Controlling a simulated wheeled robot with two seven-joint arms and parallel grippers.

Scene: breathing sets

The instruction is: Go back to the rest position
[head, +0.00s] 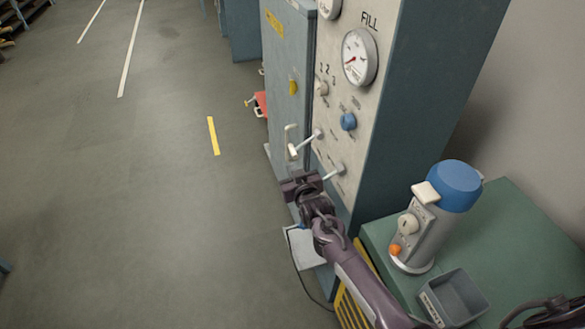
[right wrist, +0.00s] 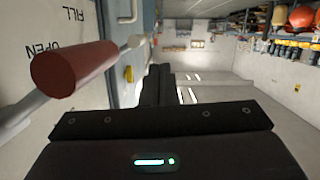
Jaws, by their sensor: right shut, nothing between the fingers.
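My right gripper (head: 300,186) is shut and empty, in front of the lower part of the grey-blue panel cabinet (head: 425,90). In the right wrist view its dark fingers (right wrist: 160,86) are together with nothing between them. A lever (head: 333,173) on the panel is close beside the gripper, and a second lever (head: 305,143) is above it. A lever with a red-brown cylindrical grip (right wrist: 75,76) is close at the left of the right wrist view, apart from the fingers. My left gripper is not in view.
A green bench (head: 510,245) at the right holds a grey cylinder with a blue cap (head: 455,185) and a grey tray (head: 455,297). The cabinet has a gauge (head: 359,56) and a blue knob (head: 348,121). The floor (head: 130,210) at the left is clear.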

